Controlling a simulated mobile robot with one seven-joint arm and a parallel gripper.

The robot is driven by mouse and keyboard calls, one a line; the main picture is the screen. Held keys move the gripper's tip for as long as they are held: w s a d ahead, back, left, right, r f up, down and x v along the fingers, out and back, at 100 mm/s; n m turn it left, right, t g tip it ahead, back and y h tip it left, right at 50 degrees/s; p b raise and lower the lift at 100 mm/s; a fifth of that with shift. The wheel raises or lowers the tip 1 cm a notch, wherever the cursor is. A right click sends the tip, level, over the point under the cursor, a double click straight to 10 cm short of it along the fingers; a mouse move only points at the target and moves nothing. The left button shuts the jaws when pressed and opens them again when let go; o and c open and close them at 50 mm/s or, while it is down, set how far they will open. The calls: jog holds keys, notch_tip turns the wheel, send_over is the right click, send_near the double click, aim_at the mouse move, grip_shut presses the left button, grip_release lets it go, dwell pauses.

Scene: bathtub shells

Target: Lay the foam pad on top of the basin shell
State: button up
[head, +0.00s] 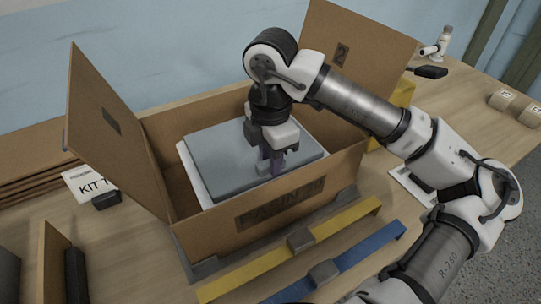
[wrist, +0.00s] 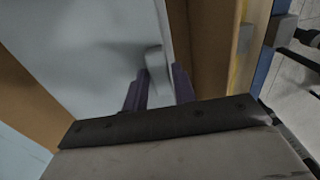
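The foam pad (head: 215,150) is a flat grey-blue sheet inside an open cardboard box. It lies over a white piece, likely the basin shell (head: 194,185), whose edge shows along the pad's left side. Whether they touch all over is not clear. My gripper (head: 272,165) points down at the pad's front right part. In the wrist view the pad (wrist: 80,45) fills the upper middle, with a light tab (wrist: 154,62) near its edge. My purple fingers (wrist: 158,88) stand on either side of this tab. I cannot tell whether they press on it. Most of the shell is hidden.
The cardboard box (head: 270,210) has raised flaps at left (head: 105,130) and back right (head: 355,50). A yellow strap (head: 340,222) and a blue strap (head: 365,250) lie in front. A KITT card (head: 85,183) is at left. Small blocks (head: 502,99) sit at far right.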

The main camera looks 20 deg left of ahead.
jog(key=shift+o, duration=1.2)
jog(key=shift+r, duration=0.1)
jog(key=shift+r+p, duration=0.6)
jog(key=shift+p, duration=0.25)
notch_tip(320, 180, up, 12)
jog(key=b, duration=0.2)
jog(key=shift+f, duration=0.1)
